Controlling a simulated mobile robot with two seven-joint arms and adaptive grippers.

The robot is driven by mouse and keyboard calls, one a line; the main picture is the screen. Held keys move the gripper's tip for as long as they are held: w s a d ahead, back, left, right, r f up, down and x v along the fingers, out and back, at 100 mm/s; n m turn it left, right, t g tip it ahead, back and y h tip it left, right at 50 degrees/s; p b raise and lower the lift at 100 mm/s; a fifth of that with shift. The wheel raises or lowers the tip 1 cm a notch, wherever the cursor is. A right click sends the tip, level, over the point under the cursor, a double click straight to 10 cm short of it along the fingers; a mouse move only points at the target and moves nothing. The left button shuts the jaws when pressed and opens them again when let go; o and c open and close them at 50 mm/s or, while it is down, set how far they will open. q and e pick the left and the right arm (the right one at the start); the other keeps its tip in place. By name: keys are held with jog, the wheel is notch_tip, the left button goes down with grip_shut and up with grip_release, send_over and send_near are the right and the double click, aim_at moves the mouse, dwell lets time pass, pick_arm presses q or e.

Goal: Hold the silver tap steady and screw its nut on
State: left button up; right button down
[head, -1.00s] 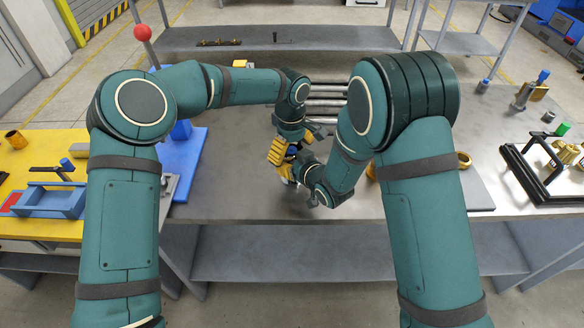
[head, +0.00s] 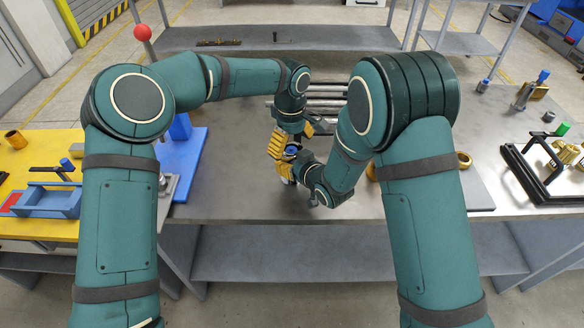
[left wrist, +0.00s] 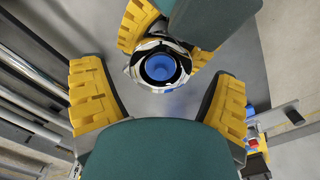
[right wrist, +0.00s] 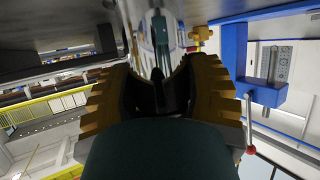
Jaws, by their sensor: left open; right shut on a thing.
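The silver tap (left wrist: 143,74) is between the fingers of my right gripper (right wrist: 160,80), which is shut on its silver body. In the left wrist view its round end faces the camera, a shiny ring around a blue centre (left wrist: 160,68). I cannot tell whether that ring is the nut; no separate nut shows. My left gripper (left wrist: 160,98) is open, its yellow fingers spread on either side of the tap's end and apart from it. In the head view my left gripper (head: 293,137) is just above my right gripper (head: 291,171); the tap is mostly hidden there.
A blue stand (head: 188,155) and a yellow surface with a blue tray (head: 50,201) are on the left. A black-framed fixture (head: 540,185) with brass parts is on the right. Silver bars lie behind the grippers.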

pick_arm(q)
jog(key=shift+r, duration=1.1)
pick_arm(e)
jog(key=shift+r, duration=0.1)
pick_arm(q)
jog(key=shift+o, duration=0.4)
jog(key=shift+r, duration=1.8)
jog(key=shift+f, duration=0.2)
jog(key=shift+f, duration=3.9)
